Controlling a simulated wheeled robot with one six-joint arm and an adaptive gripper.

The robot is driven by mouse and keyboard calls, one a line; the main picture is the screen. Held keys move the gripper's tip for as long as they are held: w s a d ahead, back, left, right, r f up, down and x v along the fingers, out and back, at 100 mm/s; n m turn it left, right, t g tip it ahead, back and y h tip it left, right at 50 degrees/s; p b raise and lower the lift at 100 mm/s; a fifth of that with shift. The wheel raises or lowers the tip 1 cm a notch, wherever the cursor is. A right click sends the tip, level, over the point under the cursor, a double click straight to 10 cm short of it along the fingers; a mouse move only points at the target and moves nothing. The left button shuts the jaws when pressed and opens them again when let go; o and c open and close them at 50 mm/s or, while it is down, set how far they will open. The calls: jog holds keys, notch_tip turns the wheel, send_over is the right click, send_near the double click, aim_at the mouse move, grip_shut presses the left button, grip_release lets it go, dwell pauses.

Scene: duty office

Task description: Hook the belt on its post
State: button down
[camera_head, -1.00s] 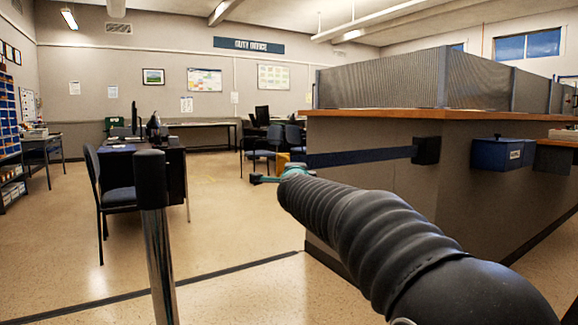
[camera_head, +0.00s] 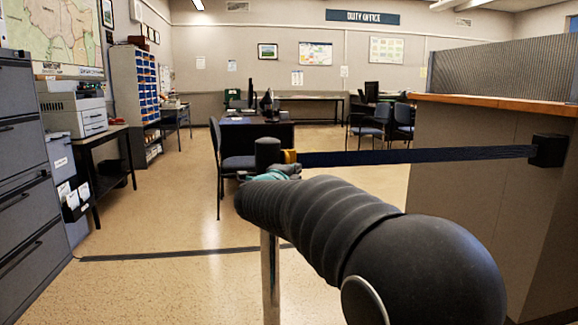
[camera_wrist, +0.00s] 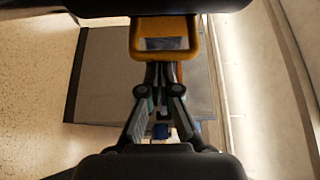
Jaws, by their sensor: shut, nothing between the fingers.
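The black post head (camera_head: 268,153) stands on a chrome pole (camera_head: 270,275) at the middle of the head view. The dark blue belt (camera_head: 420,156) runs nearly level from a black box (camera_head: 549,150) on the counter side to the post. Its yellow end clip (camera_head: 290,156) is up against the post head; whether it is fully seated cannot be seen. In the wrist view the yellow clip (camera_wrist: 165,40) meets a black shape at the top. My gripper (camera_wrist: 160,70) is shut and empty just below the clip, and shows partly in the head view (camera_head: 272,172).
The counter (camera_head: 470,180) with a wooden top stands at right. A desk (camera_head: 255,137) and chair (camera_head: 228,160) stand behind the post. Grey filing cabinets (camera_head: 30,190) and a printer table (camera_head: 100,150) are at left. The floor between is mostly clear.

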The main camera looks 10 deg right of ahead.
jog(key=shift+a, duration=0.5)
jog(key=shift+a, duration=0.15)
jog(key=shift+s, duration=0.1)
